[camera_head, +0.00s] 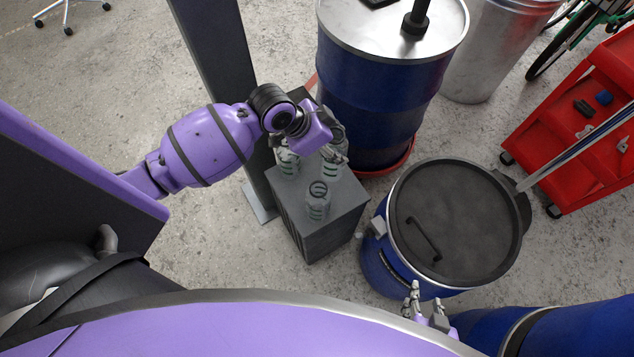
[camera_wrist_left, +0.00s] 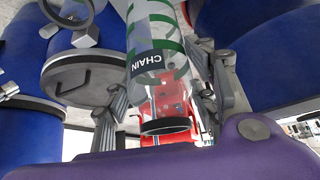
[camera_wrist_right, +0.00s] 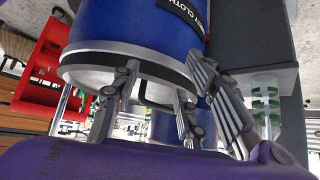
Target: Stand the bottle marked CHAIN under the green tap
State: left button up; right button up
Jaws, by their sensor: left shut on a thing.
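My left gripper (camera_head: 328,150) is at the grey box, among clear bottles with green bands. In the left wrist view its fingers (camera_wrist_left: 165,95) are on both sides of the bottle marked CHAIN (camera_wrist_left: 155,65), whose label reads upside down there. The gripper is shut on this bottle. The head view does not show clearly whether its base touches the box. Two other banded bottles (camera_head: 318,200) (camera_head: 288,162) stand on the box. My right gripper (camera_head: 427,312) is empty beside the lidded blue drum, its fingers apart in the right wrist view (camera_wrist_right: 165,95). I cannot make out a green tap.
The grey box (camera_head: 325,235) stands beside a dark post (camera_head: 215,50). A tall blue drum (camera_head: 370,95) stands behind in a red tray (camera_head: 400,158). A blue drum with a black lid (camera_head: 450,215) is to the right. A red cart (camera_head: 570,130) stands farther right.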

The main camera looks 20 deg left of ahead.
aim_at(331, 167)
pick_arm(q)
notch_tip(331, 167, down, 11)
jog(key=shift+s+r+b, duration=0.1)
jog(key=shift+r+b, duration=0.05)
jog(key=shift+b, duration=0.2)
jog(key=o, duration=1.3)
jog(key=shift+c, duration=0.2)
